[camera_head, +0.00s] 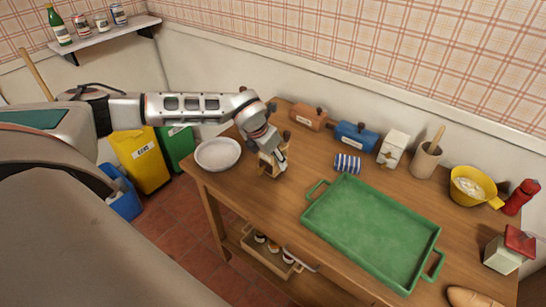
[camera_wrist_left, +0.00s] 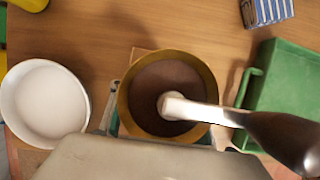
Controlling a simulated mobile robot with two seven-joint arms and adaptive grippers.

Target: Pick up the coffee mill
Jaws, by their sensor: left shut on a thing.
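The coffee mill (camera_head: 266,170) stands near the left end of the wooden table, mostly hidden by my left gripper (camera_head: 273,156). In the left wrist view the mill (camera_wrist_left: 150,85) shows from above: a round brass-coloured rim with a dark inside, and a pale crank arm reaching right to a dark brown knob. My left gripper comes down over the mill, with its fingers at either side of it, and is shut on it. I cannot tell whether the mill's base touches the table. My right gripper is in neither view.
A white bowl (camera_head: 218,153) sits close left of the mill. A green tray (camera_head: 372,228) lies to the right, with a blue-striped item (camera_head: 347,163) behind it. Brown (camera_head: 308,117) and blue (camera_head: 355,136) boxes stand at the back. A yellow bowl (camera_head: 470,187) is farther right.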

